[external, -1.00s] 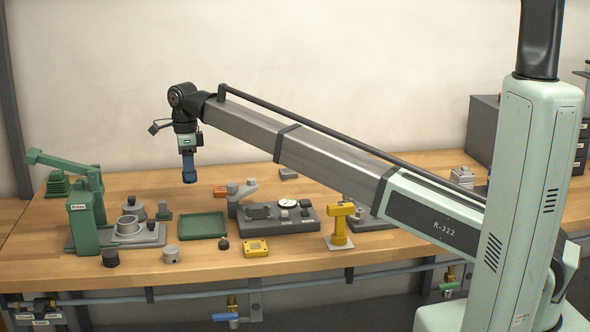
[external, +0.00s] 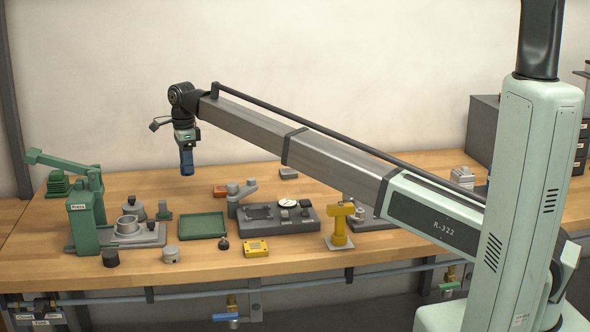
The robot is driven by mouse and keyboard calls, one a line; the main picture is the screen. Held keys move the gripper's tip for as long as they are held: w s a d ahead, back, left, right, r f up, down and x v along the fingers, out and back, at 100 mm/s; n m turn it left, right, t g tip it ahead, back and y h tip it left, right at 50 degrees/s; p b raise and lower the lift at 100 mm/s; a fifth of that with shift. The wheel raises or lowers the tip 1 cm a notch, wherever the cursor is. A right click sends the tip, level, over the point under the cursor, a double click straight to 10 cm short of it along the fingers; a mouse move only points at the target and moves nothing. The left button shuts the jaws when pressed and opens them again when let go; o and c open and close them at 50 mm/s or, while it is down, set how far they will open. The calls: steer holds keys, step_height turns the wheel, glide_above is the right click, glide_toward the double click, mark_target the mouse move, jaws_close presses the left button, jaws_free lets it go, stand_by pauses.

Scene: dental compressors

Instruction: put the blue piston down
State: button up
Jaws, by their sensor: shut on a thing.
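The blue piston (external: 187,162) is a dark blue cylinder. It hangs below my gripper (external: 186,147), which is shut on it, above the back part of the bench. The finger details are too small to make out. A clear gap shows between the piston's lower end and the bench top (external: 150,183). The piston is above and behind the green tray (external: 203,225), which looks empty.
A green press (external: 84,215) stands at left with a grey ring beside it. A grey fixture plate (external: 278,218) with a dial gauge is right of the tray. A yellow stand (external: 340,227) is further right. Small parts line the front edge. Bench behind the tray is partly clear.

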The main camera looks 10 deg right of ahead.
steer(key=shift+f, duration=3.6)
steer(key=shift+f, duration=0.1)
steer(key=o, duration=1.1)
steer(key=shift+c, duration=0.2)
step_height(320, 180, up, 12)
steer(key=shift+r, duration=0.15)
